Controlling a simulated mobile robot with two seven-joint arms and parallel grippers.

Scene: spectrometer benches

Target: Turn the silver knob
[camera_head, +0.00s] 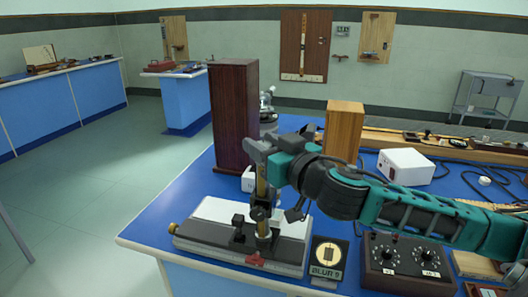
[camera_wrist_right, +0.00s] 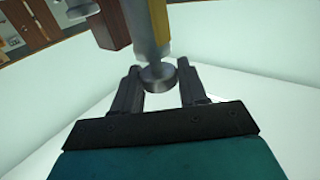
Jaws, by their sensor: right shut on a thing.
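The silver knob (camera_wrist_right: 159,76) shows in the wrist view as a short round grey metal piece on the end of a blurred pale shaft with a yellow strip. My right gripper (camera_wrist_right: 160,88) has one dark finger on each side of the knob and is shut on it. In the head view my right gripper (camera_head: 262,148) is at the top of a brass post (camera_head: 262,188) on a dark-based instrument (camera_head: 240,240) near the bench's front left corner. There the gripper hides the knob. My left gripper is not in view.
A tall dark wooden box (camera_head: 233,115) stands close behind the instrument. A lighter wooden box (camera_head: 343,130) is behind my right arm. The blue bench (camera_head: 165,215) is clear at left.

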